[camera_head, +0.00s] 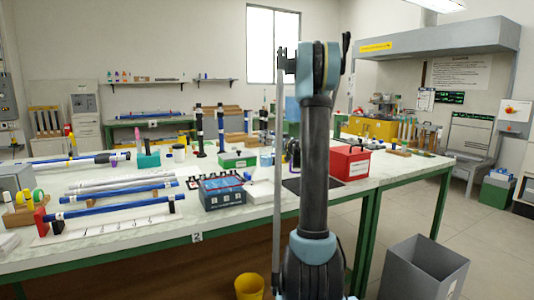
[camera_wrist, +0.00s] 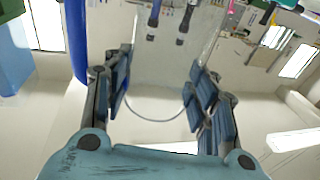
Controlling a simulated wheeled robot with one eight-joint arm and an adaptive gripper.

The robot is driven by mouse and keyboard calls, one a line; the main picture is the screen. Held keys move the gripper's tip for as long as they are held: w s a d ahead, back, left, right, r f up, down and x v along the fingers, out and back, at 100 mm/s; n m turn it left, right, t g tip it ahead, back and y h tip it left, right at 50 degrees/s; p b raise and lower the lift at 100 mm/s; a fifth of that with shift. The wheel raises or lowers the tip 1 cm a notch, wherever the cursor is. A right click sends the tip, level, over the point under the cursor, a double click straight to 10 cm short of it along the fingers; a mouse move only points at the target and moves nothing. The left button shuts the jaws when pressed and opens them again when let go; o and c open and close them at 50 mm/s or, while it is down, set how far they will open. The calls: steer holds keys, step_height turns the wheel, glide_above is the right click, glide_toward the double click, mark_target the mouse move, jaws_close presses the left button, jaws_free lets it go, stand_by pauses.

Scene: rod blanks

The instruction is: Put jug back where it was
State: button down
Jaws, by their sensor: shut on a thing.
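My gripper (camera_wrist: 162,90) shows in the wrist view with its two padded fingers well apart. It is shut on a clear, see-through vessel, seemingly the jug (camera_wrist: 165,65), which fills the space between the pads. A thin curved edge, seemingly its rim, shows low between the fingers. The jug's full shape and what is under it cannot be made out. In the head view my upright arm hides the gripper and most of whatever it holds.
The long white workbench (camera_head: 130,231) carries rods, racks and a dark blue box (camera_head: 222,194). A red box (camera_head: 349,163) stands just right of my arm. On the floor are a grey bin (camera_head: 420,275) and a yellow bucket (camera_head: 249,287). Bare bench shows near the front edge.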

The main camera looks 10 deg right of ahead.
mark_target(270, 148)
steer(key=shift+s+f, duration=0.1)
steer(key=shift+f, duration=2.3)
steer(key=c, duration=0.6)
jaws_free()
steer(key=shift+c, duration=0.2)
